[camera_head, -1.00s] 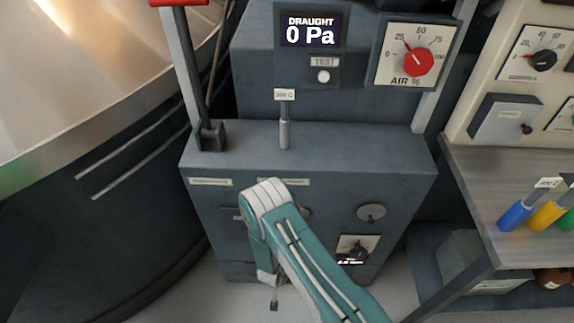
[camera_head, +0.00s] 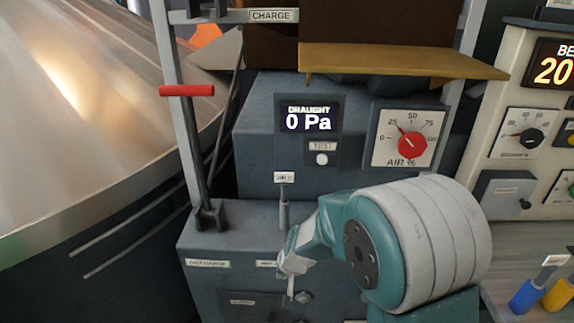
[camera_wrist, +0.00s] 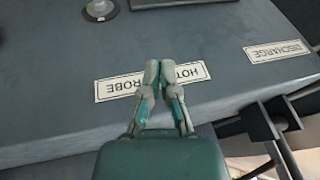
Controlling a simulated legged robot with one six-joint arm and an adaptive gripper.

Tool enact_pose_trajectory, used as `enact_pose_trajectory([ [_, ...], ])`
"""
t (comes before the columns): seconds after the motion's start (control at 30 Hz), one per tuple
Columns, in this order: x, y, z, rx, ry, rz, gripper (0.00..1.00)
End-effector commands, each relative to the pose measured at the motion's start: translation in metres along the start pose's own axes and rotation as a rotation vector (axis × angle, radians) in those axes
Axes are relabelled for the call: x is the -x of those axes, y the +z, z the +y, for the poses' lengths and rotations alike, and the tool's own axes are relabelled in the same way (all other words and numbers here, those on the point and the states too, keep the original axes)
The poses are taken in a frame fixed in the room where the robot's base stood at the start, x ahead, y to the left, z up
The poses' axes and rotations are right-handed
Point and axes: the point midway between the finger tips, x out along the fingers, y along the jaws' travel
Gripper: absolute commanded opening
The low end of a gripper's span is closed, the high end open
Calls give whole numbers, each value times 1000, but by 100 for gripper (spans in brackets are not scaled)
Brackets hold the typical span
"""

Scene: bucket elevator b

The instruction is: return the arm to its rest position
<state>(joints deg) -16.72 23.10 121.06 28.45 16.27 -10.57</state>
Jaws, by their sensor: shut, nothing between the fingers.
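My teal and white arm (camera_head: 420,245) is bent, with its large elbow joint at the lower right of the head view. My gripper (camera_head: 290,285) is small there, by the front edge of the grey cabinet, below the upright grey probe (camera_head: 284,212) with its white tag. In the wrist view my gripper (camera_wrist: 160,68) has its two fingers together with nothing between them. I cannot tell the gap to the cabinet surface.
A lever with a red handle (camera_head: 187,91) stands left of the probe. The draught display (camera_head: 308,122) reads 0 Pa, beside the air dial (camera_head: 411,138). A yellow-brown ledge (camera_head: 400,62) overhangs above. Blue (camera_head: 526,297) and yellow (camera_head: 558,296) handles stand at the right.

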Motion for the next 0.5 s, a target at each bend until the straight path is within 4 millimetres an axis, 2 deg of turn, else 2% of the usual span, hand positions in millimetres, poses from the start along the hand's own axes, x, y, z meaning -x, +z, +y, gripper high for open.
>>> enact_pose_trajectory([
  [0.03, 23, -3, 2, 3, -5, 15, 0],
  [0.1, 51, -4, 6, 13, -8, 27, 0],
  [0.27, 110, 3, 17, 32, -3, 51, 0],
  [0.5, 190, 30, 39, 52, 33, 88, 0],
])
